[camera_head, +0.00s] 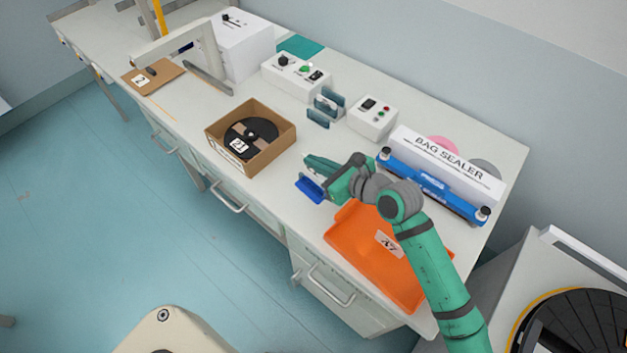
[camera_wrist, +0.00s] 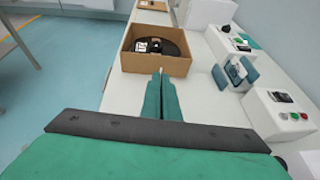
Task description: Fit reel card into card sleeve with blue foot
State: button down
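My green gripper (camera_head: 308,168) is over the table's front part, left of the orange tray. In the wrist view its fingers (camera_wrist: 162,95) are together, with only a thin dark line between them. A small pale sliver (camera_wrist: 161,71) shows at their tips; I cannot tell whether it is a card edge. A bright blue piece (camera_head: 309,190) is just below the gripper in the head view; the gripper partly covers it, and I cannot tell whether it is a sleeve's foot. Grey-blue upright holders (camera_head: 325,108) stand behind the gripper, also in the wrist view (camera_wrist: 235,72). No reel card is clearly identifiable.
An open cardboard box (camera_head: 272,153) with a black reel (camera_head: 262,130) and a white numbered label stands left of the gripper. The orange tray (camera_head: 350,252) lies right of it. White control boxes (camera_head: 372,118) and a blue bag sealer (camera_head: 440,187) line the back.

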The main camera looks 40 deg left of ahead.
notch_tip(320, 180, down, 4)
jog(key=shift+a+f, duration=0.1)
jog(key=shift+a, duration=0.05)
jog(key=shift+s+a+f, duration=0.1)
jog(key=shift+s+f, duration=0.05)
jog(key=shift+f, duration=0.45)
jog(key=shift+s+a+f, duration=0.1)
jog(key=shift+f, duration=0.5)
jog(key=shift+w+d+f, duration=0.15)
jog(key=shift+d+f, duration=0.15)
jog(key=shift+f, duration=0.15)
jog(key=shift+d, duration=0.1)
jog(key=c, duration=2)
grip_release()
jog(key=shift+c, duration=0.2)
jog(key=shift+a, duration=0.2)
jog(key=shift+d+r, duration=0.1)
